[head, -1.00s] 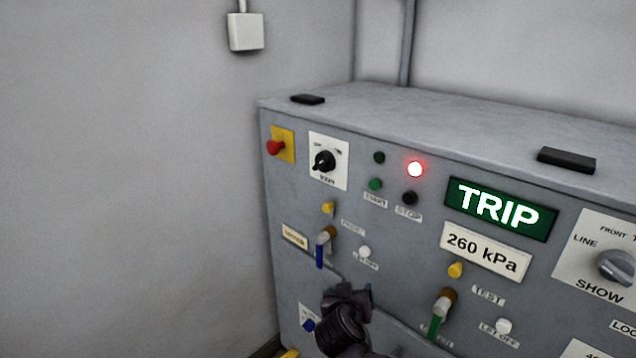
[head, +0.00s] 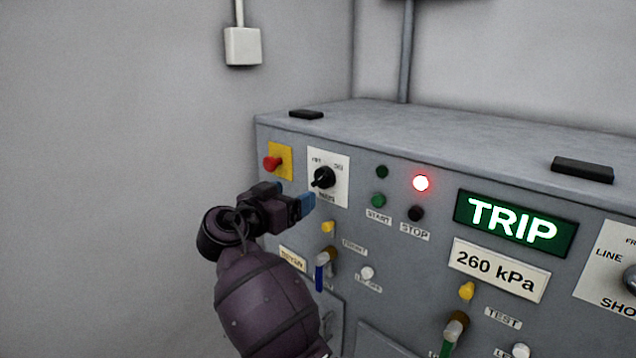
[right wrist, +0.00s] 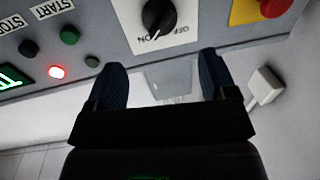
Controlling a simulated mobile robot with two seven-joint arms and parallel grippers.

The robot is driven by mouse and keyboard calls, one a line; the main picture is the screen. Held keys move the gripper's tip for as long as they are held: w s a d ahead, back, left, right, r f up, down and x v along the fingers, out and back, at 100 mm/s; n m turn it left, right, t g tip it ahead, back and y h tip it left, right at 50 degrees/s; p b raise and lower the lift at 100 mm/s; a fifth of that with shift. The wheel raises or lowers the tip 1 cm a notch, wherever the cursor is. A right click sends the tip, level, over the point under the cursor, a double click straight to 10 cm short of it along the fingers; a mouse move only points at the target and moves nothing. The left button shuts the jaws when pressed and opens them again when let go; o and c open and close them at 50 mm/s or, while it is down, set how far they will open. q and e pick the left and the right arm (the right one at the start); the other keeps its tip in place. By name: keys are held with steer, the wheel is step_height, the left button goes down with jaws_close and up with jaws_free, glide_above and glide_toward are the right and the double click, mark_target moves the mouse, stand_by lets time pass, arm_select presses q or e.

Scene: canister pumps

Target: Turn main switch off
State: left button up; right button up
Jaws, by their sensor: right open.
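The main switch (head: 323,177) is a black rotary knob on a white plate marked OFF and ON, at the upper left of the grey panel. Its plate also shows in the right wrist view, with the knob (right wrist: 158,16) at the top and its pointer mark toward the ON side. My right gripper (head: 296,200) is just below and left of the knob in the head view. In the right wrist view its two blue fingers (right wrist: 157,80) are apart with nothing between them, and the knob lies beyond the tips, untouched. My left gripper is out of view.
A red button on a yellow plate (head: 279,162) is close left of the switch. START (head: 379,200) and STOP (head: 416,213) buttons and a lit red lamp (head: 421,183) are to the right. A green TRIP display (head: 515,222) is further right. Yellow and blue levers stick out below.

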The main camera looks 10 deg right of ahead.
mark_target(318, 181)
steer(key=x, duration=0.9)
steer(key=shift+w+d, duration=0.25)
steer(key=c, duration=0.9)
